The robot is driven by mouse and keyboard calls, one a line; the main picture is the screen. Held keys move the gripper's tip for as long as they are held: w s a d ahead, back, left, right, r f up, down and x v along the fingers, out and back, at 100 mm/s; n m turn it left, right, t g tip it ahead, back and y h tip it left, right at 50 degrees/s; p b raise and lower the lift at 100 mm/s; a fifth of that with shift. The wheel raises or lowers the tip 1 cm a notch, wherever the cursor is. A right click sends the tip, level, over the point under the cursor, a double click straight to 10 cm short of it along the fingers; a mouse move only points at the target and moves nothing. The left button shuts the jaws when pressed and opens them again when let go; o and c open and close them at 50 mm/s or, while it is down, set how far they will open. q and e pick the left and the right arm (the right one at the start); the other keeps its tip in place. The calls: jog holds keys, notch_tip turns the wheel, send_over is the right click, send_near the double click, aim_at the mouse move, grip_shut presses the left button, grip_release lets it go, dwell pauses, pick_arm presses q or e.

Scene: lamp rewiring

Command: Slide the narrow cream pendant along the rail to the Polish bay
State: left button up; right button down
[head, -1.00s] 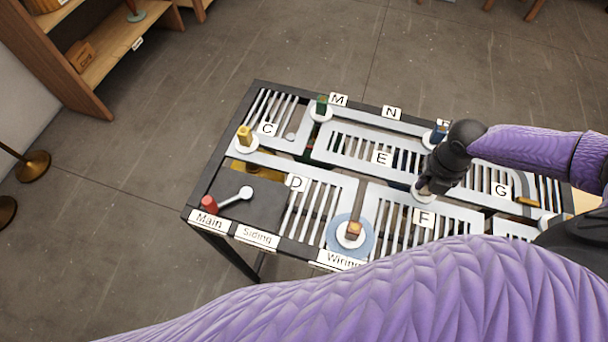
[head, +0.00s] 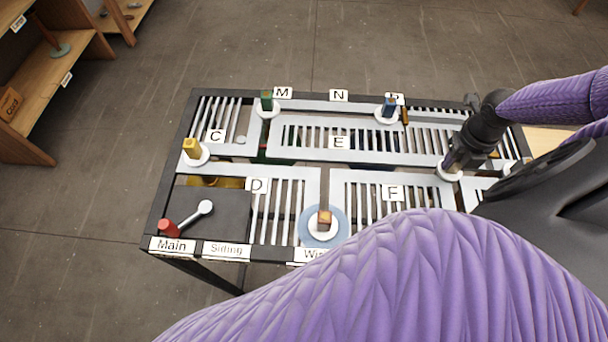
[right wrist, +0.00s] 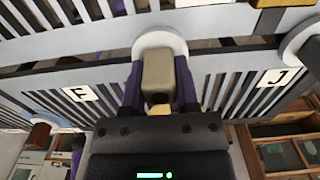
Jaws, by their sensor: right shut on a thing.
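My right gripper (head: 453,162) is shut on a cream block (right wrist: 159,75), the top of a pendant, seen between the fingers in the right wrist view. Its white disc (head: 450,176) sits on the rail right of the F label (head: 392,192). What hangs below is hidden. The rail table (head: 152,218) has front signs reading Main (head: 171,246), Siding (head: 226,250) and a partly covered one starting "Wi" (head: 312,255). No Polish sign is readable; my arm covers the front right part. My left gripper is not in view.
Other pendant tops stand on white discs: yellow (head: 191,148), green (head: 266,100), blue (head: 389,107), and a brown one (head: 324,219) on a blue ring (head: 307,236). In the right wrist view, another disc (right wrist: 300,42) is at right.

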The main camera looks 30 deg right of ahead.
jog(key=shift+s+d, duration=0.4)
jog(key=shift+d, duration=0.05)
jog(key=s+a+p, duration=0.7)
jog(key=s+p, duration=0.4)
jog(key=p, duration=0.2)
jog(key=shift+s+a, duration=0.25)
jog(key=shift+a, duration=0.1)
jog(key=shift+c, duration=1.4)
grip_release()
jog(key=shift+p, duration=0.3)
